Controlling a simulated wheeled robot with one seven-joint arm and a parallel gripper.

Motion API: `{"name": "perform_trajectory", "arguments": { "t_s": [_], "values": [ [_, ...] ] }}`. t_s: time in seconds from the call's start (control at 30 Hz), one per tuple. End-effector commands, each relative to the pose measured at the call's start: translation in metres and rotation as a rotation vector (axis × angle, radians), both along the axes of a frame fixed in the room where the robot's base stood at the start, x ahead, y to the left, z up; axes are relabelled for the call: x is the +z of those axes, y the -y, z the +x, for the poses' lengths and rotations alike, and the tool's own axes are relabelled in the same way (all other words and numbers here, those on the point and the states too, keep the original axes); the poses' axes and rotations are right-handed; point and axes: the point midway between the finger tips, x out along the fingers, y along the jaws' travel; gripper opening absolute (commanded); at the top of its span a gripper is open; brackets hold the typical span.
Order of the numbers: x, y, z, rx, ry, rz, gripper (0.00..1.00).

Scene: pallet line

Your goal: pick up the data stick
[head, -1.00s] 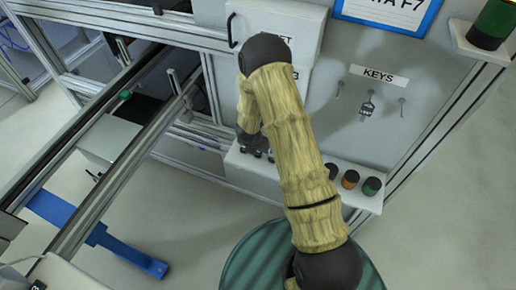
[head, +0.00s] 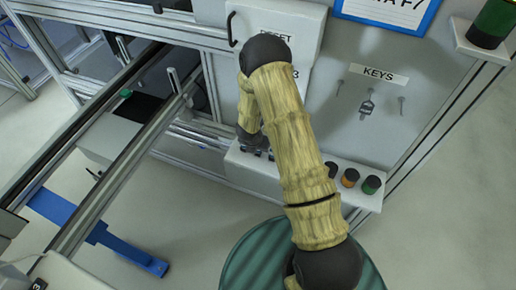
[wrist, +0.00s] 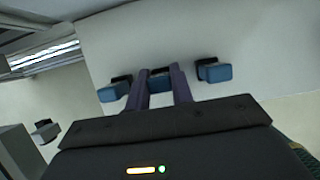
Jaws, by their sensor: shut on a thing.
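In the wrist view my gripper (wrist: 161,72) has its two purple fingers shut on a small blue data stick (wrist: 160,86) with a dark end. Much of the stick is hidden by the fingers. Two similar blue pieces with dark ends flank it, one on the left (wrist: 113,91) and one on the right (wrist: 215,73). They stand apart from the fingers against a pale surface.
A white ledge (head: 236,166) runs under my arm, with an orange button (head: 350,178) and a green button (head: 371,185) at its right. A key (head: 367,105) hangs on the panel above. A green ribbed round top (head: 246,256) is below. Conveyor rails (head: 125,160) lie left.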

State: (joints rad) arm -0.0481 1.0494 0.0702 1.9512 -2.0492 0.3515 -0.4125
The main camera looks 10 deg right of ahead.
Motion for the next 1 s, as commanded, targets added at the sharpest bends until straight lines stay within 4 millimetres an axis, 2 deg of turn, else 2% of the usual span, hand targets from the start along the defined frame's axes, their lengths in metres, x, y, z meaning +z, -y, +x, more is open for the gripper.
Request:
{"name": "perform_trajectory", "arguments": {
  "t_s": [0.23, 0.37, 0.47, 0.63, 0.8, 1.0],
  "values": [
    [0.003, 0.0, 0.0, 0.001, 0.0, 0.0, 0.02],
    [0.014, 0.0, 0.001, 0.001, 0.002, -0.002, 0.02],
    [0.027, -0.001, 0.001, 0.001, 0.004, 0.0, 0.02],
    [0.064, -0.001, 0.001, 0.002, 0.003, -0.001, 0.02],
    [0.091, 0.0, 0.0, -0.001, 0.002, 0.0, 0.02],
    [0.101, 0.002, 0.0, -0.003, 0.0, 0.0, 0.02]
  ]
}}
